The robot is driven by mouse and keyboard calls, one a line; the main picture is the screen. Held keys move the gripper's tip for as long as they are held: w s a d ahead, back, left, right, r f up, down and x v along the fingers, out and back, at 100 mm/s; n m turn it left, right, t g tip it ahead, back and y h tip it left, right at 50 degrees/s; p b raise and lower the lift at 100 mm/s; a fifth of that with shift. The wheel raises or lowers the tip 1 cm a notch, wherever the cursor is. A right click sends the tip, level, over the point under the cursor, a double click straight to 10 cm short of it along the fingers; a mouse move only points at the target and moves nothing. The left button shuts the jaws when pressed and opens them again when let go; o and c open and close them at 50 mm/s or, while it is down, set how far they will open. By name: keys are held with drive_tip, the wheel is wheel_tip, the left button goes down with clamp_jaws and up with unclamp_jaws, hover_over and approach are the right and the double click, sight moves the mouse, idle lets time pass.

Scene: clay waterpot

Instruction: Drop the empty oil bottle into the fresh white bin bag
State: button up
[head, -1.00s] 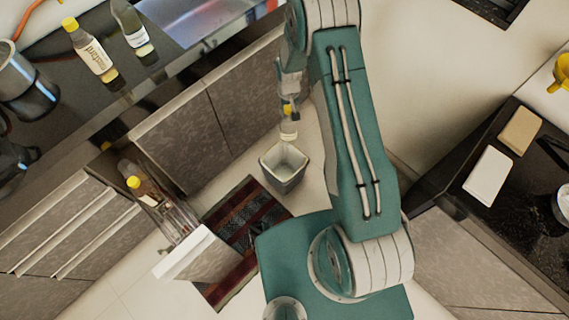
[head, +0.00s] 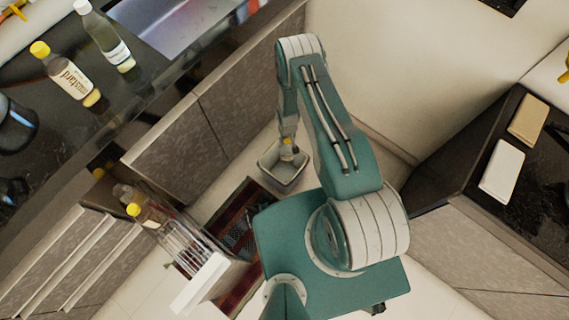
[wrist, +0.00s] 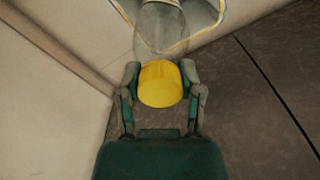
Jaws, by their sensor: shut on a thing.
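My gripper (wrist: 160,88) is shut on the oil bottle, with its fingers on either side of the yellow cap (wrist: 160,84). The clear bottle body (wrist: 159,30) points away from my gripper toward the bin opening. In the head view the yellow cap (head: 287,143) shows at my fingertips, over the bin. The grey bin (head: 290,180) with its pale lining stands on the floor against the cabinets; its rim also shows at the top of the wrist view (wrist: 205,34). How deep the bottle reaches into the bin I cannot tell.
An open pull-out rack (head: 190,245) holds bottles, one with a yellow cap. A dark red rug (head: 235,222) lies beside the bin. A counter with two flat blocks is at right.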

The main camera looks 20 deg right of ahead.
wheel_tip(320, 180, down, 3)
drive_tip(key=shift+d+f, duration=0.1)
drive_tip(key=shift+a+f, duration=0.2)
drive_tip(key=shift+f, duration=0.5)
drive_tip(key=o, duration=1.2)
drive_tip(key=shift+d, duration=0.1)
wheel_tip(320, 180, up, 12)
drive_tip(key=shift+r, duration=0.1)
